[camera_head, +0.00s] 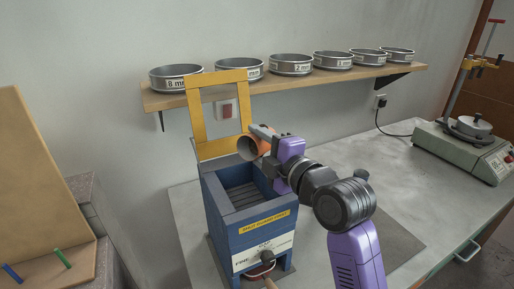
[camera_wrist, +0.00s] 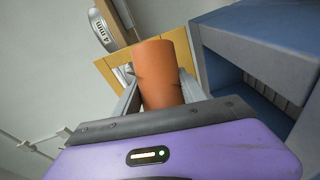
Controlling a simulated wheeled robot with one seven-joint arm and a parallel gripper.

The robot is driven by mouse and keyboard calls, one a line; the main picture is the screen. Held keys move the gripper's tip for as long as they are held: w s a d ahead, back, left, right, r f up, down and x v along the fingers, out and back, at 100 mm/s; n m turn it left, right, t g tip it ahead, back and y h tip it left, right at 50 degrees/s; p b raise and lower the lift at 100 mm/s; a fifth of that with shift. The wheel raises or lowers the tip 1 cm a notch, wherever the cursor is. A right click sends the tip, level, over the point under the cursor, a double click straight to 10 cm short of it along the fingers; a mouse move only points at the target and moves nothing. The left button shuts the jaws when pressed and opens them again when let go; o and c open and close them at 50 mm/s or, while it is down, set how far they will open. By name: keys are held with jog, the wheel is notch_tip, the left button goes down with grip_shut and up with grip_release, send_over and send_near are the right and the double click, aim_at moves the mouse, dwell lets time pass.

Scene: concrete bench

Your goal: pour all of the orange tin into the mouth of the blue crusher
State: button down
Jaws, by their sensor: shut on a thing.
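The orange tin (camera_head: 248,146) is held by my gripper (camera_head: 268,138) over the far part of the blue crusher (camera_head: 230,222). The tin lies tilted on its side, with its open end toward the left and the camera. My gripper is shut on it; in the wrist view the tin (camera_wrist: 165,72) sits between the fingers. The crusher's mouth (camera_head: 243,193) is open at the top, below the tin. Its slatted inside looks empty where I can see it. The crusher also shows in the wrist view (camera_wrist: 270,45). The tin's contents cannot be made out.
A yellow frame (camera_head: 196,115) stands upright behind the crusher's mouth. A wooden shelf (camera_head: 275,87) with several labelled sieves (camera_head: 239,69) is on the wall above. A green machine (camera_head: 463,140) stands at the right of the bench (camera_head: 350,160).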

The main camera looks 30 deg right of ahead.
jog(key=shift+a+f+n+b, duration=0.15)
jog(key=shift+n+b, duration=0.35)
jog(key=shift+b, duration=0.85)
jog(key=shift+s+a+n+t+b, duration=0.2)
jog(key=shift+n+t+b, duration=0.25)
jog(key=shift+n+b, duration=0.8)
jog(key=shift+s+a+n+t+b, duration=0.15)
jog(key=shift+n+t+b, duration=0.3)
jog(key=shift+b, duration=1.45)
jog(key=shift+s+a+r+n+t+y+b, duration=0.1)
jog(key=shift+a+r+n+t+y+b, duration=0.15)
jog(key=shift+n+b, duration=0.8)
jog(key=shift+s+a+r+n+t+y+b, duration=0.15)
jog(key=shift+r+n+y+b, duration=0.25)
jog(key=shift+b, duration=1.1)
jog(key=shift+w, duration=0.1)
